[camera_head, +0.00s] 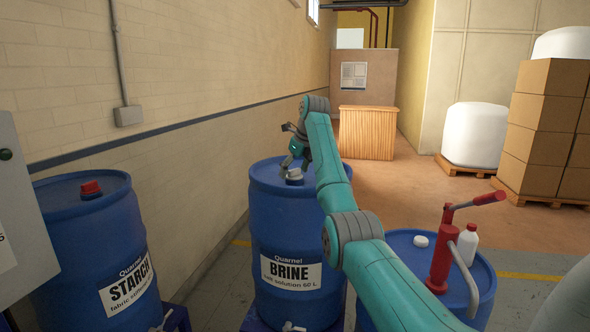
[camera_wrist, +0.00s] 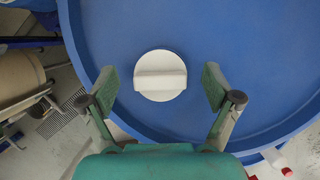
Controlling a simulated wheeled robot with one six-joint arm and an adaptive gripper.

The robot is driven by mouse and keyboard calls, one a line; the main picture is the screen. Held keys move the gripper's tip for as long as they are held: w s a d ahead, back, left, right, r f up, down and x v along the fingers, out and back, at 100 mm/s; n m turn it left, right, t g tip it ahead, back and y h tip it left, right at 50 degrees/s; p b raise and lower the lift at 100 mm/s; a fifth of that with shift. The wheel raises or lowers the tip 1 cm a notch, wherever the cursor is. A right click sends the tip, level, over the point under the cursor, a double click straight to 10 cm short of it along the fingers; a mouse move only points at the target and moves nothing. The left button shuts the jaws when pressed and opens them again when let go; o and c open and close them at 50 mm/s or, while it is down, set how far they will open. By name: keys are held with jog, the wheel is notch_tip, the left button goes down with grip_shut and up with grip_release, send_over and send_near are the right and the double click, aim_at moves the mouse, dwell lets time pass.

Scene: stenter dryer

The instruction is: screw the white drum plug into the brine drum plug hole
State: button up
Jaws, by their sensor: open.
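The brine drum (camera_head: 270,225) is blue, labelled BRINE, and stands at the centre. A white round plug (camera_head: 295,174) with a raised grip bar is at its top; it also shows in the wrist view as a white disc (camera_wrist: 161,92) against the blue lid (camera_wrist: 230,30). I cannot tell whether it is seated in the plug hole, which is hidden. My gripper (camera_head: 288,161) is over the drum top. In the wrist view its fingers (camera_wrist: 160,84) are open, one on each side of the plug, with visible gaps.
A starch drum (camera_head: 95,250) with a red cap stands left. A blue drum (camera_head: 400,243) at right carries a white cap (camera_head: 420,241), a white bottle (camera_head: 467,243) and a red hand pump (camera_head: 442,255). A brick wall (camera_head: 220,80) runs close along the left.

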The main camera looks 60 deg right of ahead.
jog(key=c, duration=1.2)
jog(key=o, duration=1.2)
jog(key=shift+c, duration=0.8)
